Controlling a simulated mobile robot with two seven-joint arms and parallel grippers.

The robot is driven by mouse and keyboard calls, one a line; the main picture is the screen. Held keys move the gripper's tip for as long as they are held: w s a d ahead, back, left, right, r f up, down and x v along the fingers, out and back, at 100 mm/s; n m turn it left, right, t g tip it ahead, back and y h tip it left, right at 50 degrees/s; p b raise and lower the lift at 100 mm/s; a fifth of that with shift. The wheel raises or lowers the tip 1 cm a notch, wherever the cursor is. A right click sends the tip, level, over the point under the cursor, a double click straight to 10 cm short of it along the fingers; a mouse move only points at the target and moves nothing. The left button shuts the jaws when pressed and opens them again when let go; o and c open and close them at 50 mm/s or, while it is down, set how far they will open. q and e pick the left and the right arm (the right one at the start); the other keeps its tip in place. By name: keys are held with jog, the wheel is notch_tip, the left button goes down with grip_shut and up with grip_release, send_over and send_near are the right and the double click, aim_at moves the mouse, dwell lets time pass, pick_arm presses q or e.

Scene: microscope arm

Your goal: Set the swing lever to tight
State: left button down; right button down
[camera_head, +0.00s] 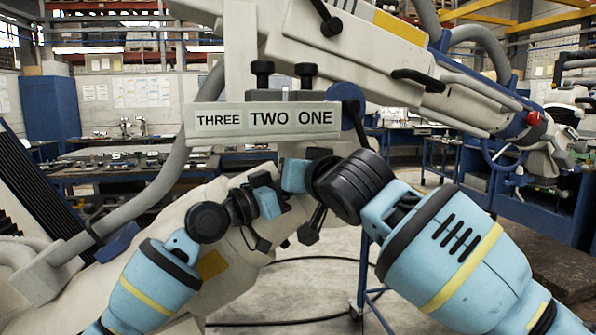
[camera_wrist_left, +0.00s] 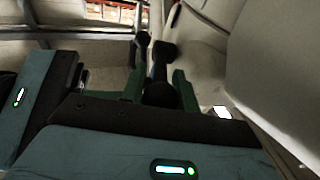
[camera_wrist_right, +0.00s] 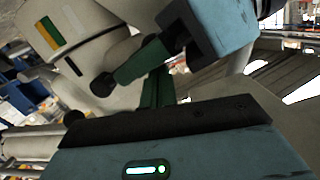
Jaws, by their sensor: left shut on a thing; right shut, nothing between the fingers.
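My left gripper (camera_head: 266,190) is below the left half of the label bar. In the left wrist view its green fingers (camera_wrist_left: 158,88) are shut around a black lever part with a knobbed end (camera_wrist_left: 163,50). I cannot tell for sure that this is the swing lever, and no "tight" mark is readable. My right gripper (camera_head: 297,175) is just right of the left one, close under the bar. It is shut and empty, and its fingers show in the right wrist view (camera_wrist_right: 150,82). A black lever (camera_head: 312,226) hangs below it. A black knob (camera_wrist_right: 103,85) is near its fingertips.
The pale label bar (camera_head: 262,121) reads THREE, TWO, ONE and has two black knobs on top. The large pale microscope arm (camera_head: 350,45) crosses above it. A grey hose (camera_head: 165,185) runs at the left. Benches and blue cabinets stand behind, with open floor between.

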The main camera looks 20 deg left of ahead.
jog(key=shift+a+f, duration=0.1)
jog(key=shift+f, duration=0.75)
pick_arm(q)
jog(key=c, duration=1.5)
grip_release()
jog(key=shift+r, duration=0.1)
jog(key=shift+o, duration=0.6)
jog(key=shift+s+r, duration=0.1)
jog(key=shift+r, duration=0.1)
pick_arm(e)
jog(key=shift+f, duration=0.1)
pick_arm(q)
jog(key=shift+s, duration=0.1)
jog(key=shift+s+a+f, duration=0.25)
jog(key=shift+s+a, duration=0.1)
jog(key=shift+s, duration=0.1)
jog(key=v, duration=0.6)
jog(key=shift+a+f, duration=0.25)
jog(key=shift+f, duration=0.2)
pick_arm(e)
jog(key=shift+w+r, duration=0.1)
jog(key=shift+r, duration=0.15)
pick_arm(q)
jog(key=shift+s, duration=0.1)
